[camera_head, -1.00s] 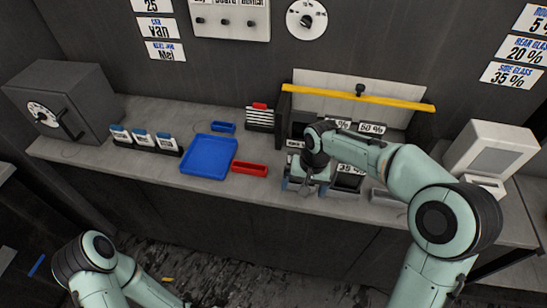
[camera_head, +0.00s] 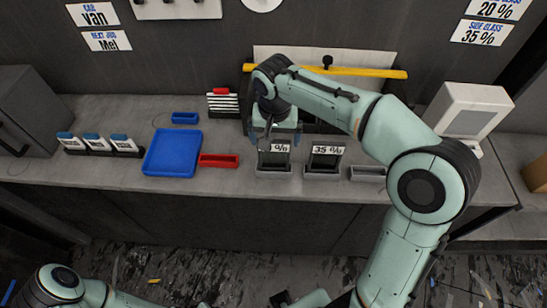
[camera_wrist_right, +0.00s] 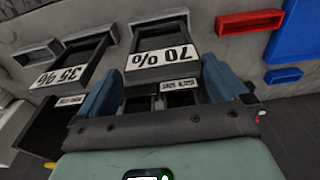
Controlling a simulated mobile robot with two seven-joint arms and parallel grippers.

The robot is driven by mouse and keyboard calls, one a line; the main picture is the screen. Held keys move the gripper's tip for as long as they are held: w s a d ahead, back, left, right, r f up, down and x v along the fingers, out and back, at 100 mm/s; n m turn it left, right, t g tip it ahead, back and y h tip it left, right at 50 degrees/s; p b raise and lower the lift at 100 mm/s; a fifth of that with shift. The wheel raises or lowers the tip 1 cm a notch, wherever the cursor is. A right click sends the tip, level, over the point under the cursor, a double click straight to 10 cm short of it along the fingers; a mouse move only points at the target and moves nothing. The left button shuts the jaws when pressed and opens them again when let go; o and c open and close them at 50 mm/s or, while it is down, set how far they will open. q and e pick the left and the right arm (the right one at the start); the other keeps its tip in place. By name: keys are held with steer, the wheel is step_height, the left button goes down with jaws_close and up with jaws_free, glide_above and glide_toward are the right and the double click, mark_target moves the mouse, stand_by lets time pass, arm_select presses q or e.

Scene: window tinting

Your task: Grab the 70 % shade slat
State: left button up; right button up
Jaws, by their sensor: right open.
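The 70 % slat is a dark plate with a white label, seen in the right wrist view (camera_wrist_right: 163,58) in a grey holder. In the head view the slat (camera_head: 274,158) stands on the counter, its label partly covered by my right gripper (camera_head: 275,136). The right gripper is open; in the wrist view its two blue fingers (camera_wrist_right: 162,88) lie on either side of the slat's label end. I cannot tell whether they touch it. My left gripper is out of view; only parts of the left arm show at the bottom left.
The 35 % slat (camera_head: 325,157) stands close to the right. A red tray (camera_head: 219,160) and a blue tray (camera_head: 172,153) lie to the left. A yellow bar (camera_head: 360,72) spans a rack behind. A grey-white device (camera_head: 467,112) stands at the right.

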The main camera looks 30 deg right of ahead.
mark_target(274, 148)
steer(key=f, duration=0.5)
steer(key=shift+w+f, duration=0.2)
steer(key=c, duration=0.7)
steer(key=shift+r, duration=0.2)
